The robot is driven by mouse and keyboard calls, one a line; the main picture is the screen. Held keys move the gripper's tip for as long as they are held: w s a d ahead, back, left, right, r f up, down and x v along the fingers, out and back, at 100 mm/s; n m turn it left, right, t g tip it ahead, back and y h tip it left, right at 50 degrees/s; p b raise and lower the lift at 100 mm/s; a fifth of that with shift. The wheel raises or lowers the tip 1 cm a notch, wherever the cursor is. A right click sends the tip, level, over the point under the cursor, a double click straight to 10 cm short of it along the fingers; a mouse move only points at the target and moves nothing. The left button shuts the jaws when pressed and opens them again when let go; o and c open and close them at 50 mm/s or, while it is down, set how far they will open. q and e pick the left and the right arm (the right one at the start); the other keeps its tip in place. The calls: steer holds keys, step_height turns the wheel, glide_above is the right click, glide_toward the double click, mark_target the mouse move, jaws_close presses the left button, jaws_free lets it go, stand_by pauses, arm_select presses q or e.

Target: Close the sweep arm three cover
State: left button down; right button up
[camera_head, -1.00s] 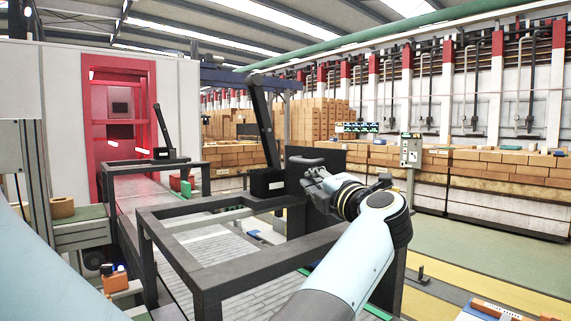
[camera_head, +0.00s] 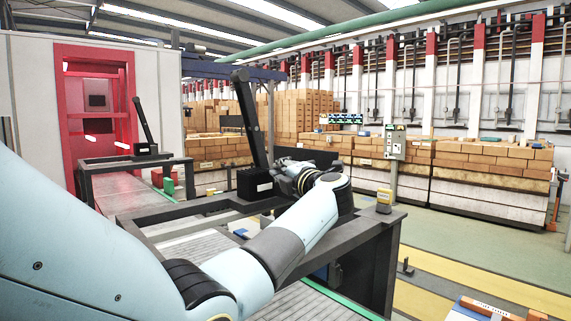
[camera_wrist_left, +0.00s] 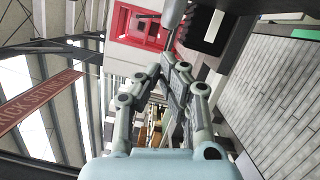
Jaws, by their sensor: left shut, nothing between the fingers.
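My left gripper (camera_head: 284,170) is at the end of my outstretched arm, above the far side of the dark machine frame. Its fingers are together and hold nothing; they also show in the left wrist view (camera_wrist_left: 165,75). A flat black panel (camera_head: 318,158), perhaps the cover, stands upright behind the gripper and is partly hidden by it. In the wrist view a grey rounded bar (camera_wrist_left: 173,12), which looks like a handle, lies just beyond the fingertips, near a dark panel (camera_wrist_left: 206,32). I cannot tell whether they touch. My right gripper is not in view.
A black box (camera_head: 255,184) with a tall dark arm (camera_head: 248,118) stands left of the gripper. The dark frame (camera_head: 362,232) surrounds the slatted conveyor (camera_head: 200,244). A control box (camera_head: 395,142) stands at right.

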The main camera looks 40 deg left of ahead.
arm_select(q)
steer(key=shift+w+d+r, duration=0.1)
steer(key=shift+w+r, duration=0.05)
steer(key=shift+w, duration=0.7)
